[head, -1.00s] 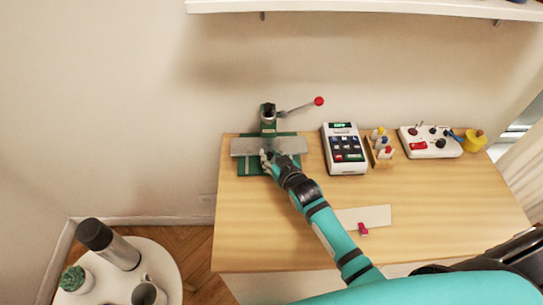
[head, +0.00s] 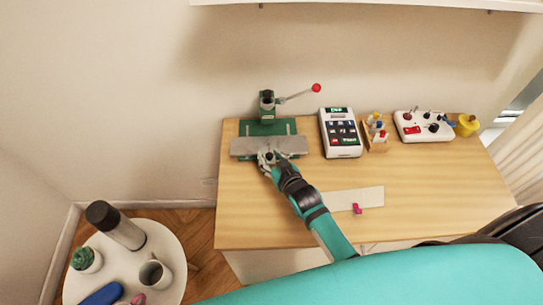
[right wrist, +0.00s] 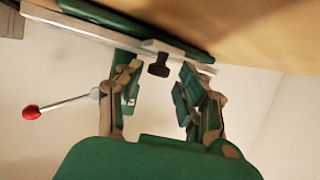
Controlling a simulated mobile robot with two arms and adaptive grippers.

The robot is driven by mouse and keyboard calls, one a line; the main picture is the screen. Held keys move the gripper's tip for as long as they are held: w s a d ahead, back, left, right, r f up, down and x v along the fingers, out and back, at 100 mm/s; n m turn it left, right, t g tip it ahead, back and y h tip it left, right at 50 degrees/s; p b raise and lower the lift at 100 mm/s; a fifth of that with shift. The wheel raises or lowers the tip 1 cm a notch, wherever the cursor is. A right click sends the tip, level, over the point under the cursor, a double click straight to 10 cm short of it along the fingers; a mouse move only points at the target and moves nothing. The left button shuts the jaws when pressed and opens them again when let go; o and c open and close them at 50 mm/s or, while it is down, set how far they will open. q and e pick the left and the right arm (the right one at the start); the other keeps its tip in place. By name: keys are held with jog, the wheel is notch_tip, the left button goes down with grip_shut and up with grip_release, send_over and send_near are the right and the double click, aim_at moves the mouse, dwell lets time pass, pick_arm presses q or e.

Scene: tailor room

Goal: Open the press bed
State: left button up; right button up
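The press (head: 267,108) stands at the back left of the table, green, with a lever ending in a red ball (head: 316,88). Its grey metal bed plate (head: 243,147) sits toward the front of the green base, with green surface bare behind it. My right gripper (head: 268,158) is at the front edge of the plate. In the right wrist view, my right gripper (right wrist: 161,72) is open, with its fingers on either side of a small black knob (right wrist: 158,66) on the plate (right wrist: 90,34). Gaps show around the knob. My left gripper is out of view.
To the right of the press stand a keypad device (head: 341,133), a small wooden rack (head: 376,138), a white control box (head: 424,126) and a yellow item (head: 467,125). A pale strip (head: 366,197) lies at the front. A round side table (head: 172,242) is left.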

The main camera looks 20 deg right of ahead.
jog(key=shift+s+d, duration=0.1)
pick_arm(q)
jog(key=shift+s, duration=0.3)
pick_arm(e)
jog(key=v, duration=1.1)
jog(key=shift+s+r, duration=0.2)
jog(key=shift+s, duration=0.15)
jog(key=shift+f, duration=0.1)
